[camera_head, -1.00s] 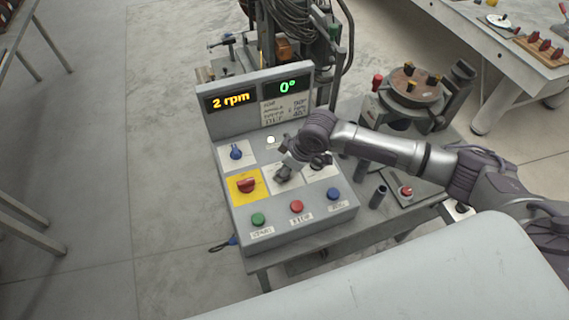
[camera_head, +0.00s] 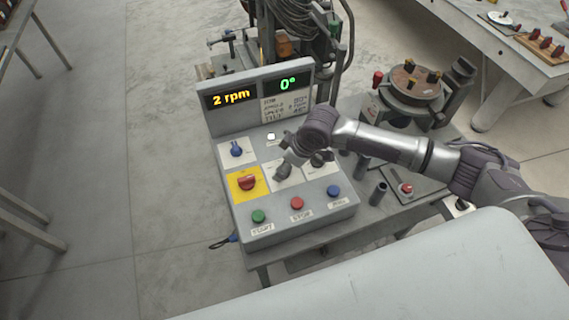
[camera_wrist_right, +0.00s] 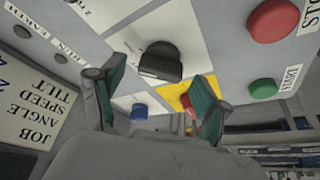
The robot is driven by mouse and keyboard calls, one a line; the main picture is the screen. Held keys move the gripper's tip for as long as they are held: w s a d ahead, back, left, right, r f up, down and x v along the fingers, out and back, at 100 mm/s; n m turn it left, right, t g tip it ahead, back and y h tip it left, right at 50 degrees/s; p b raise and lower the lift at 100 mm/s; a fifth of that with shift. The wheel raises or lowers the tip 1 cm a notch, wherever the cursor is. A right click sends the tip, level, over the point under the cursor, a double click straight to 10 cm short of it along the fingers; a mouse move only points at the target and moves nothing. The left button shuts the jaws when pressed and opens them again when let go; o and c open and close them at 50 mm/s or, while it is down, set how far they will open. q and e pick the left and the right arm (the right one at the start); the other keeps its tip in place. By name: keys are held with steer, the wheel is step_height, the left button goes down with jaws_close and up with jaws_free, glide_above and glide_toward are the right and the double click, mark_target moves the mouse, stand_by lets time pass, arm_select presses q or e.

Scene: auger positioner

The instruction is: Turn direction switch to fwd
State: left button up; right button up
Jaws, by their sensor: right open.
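A sloped grey control box (camera_head: 300,222) carries several knobs and buttons. In the right wrist view a black rotary knob (camera_wrist_right: 160,62) on a white plate lies between the two fingers of my right gripper (camera_wrist_right: 163,72). The fingers are open and stand apart from the knob. In the head view my right gripper (camera_head: 284,171) is over the box's middle row and hides much there. Another dark knob (camera_head: 322,159) sits to its right, partly hidden by my wrist. I cannot read which knob is marked as the direction switch. My left gripper is not in view.
A red knob (camera_head: 247,182) on a yellow plate and a blue knob (camera_head: 236,150) lie left of the gripper. Green (camera_head: 258,216), red (camera_head: 297,203) and blue (camera_head: 333,191) buttons line the front. The raised display (camera_head: 232,97) reads 2 rpm and 0°.

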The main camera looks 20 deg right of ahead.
steer(key=v, duration=1.1)
steer(key=shift+r, duration=0.2)
steer(key=shift+s, duration=0.15)
steer(key=s+a+f+t+y, duration=0.1)
steer(key=s+a+f, duration=0.4)
steer(key=s+a, duration=0.35)
steer(key=s+d+f+m+h, duration=0.4)
steer(key=s+d+m, duration=0.3)
steer(key=s+d, duration=0.55)
step_height(320, 180, down, 27)
steer(key=s+a+g+b, duration=0.2)
steer(key=b, duration=0.1)
steer(key=s+d+f+b, duration=0.1)
steer(key=s+f, duration=0.7)
steer(key=f, duration=0.2)
steer(key=s+d+f+g+b, duration=0.1)
steer(key=s+d+f+b, duration=0.1)
steer(key=s+f, duration=0.6)
step_height(320, 180, down, 3)
steer(key=shift+s+f, duration=0.1)
steer(key=shift+s, duration=0.3)
